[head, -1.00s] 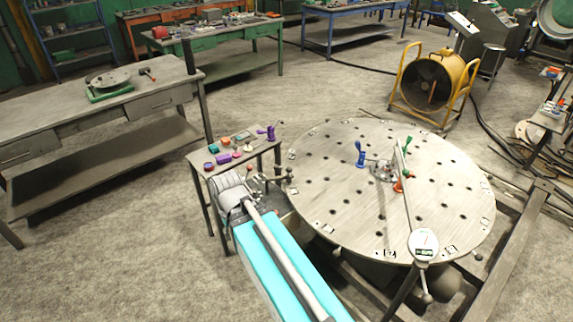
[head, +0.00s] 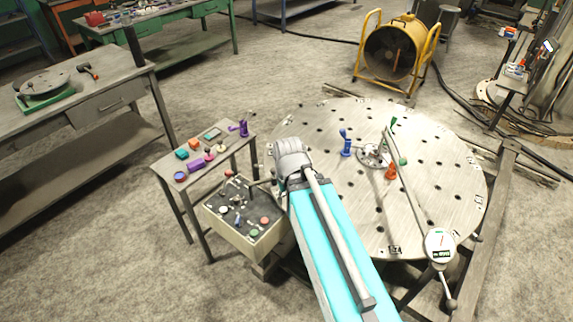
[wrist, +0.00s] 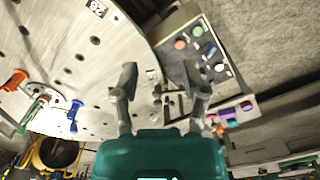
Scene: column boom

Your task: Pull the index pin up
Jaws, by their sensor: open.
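My gripper (wrist: 164,78) is open in the wrist view, its two fingers apart with nothing held between them. It is over the rim of the round table (wrist: 85,75), beside the control box (wrist: 190,55). Small dark parts show between the fingers near the rim, but I cannot tell whether one is the index pin. In the head view my arm covers the near left rim of the round table (head: 440,185), and my fingers are hidden. I cannot make out the index pin there.
The control box (head: 238,238) with buttons stands left of my arm. Behind it is a small table (head: 168,163) with coloured parts. Blue (head: 345,143) and orange (head: 390,172) pieces stand on the round table. A bar with a dial gauge (head: 440,241) crosses its right side.

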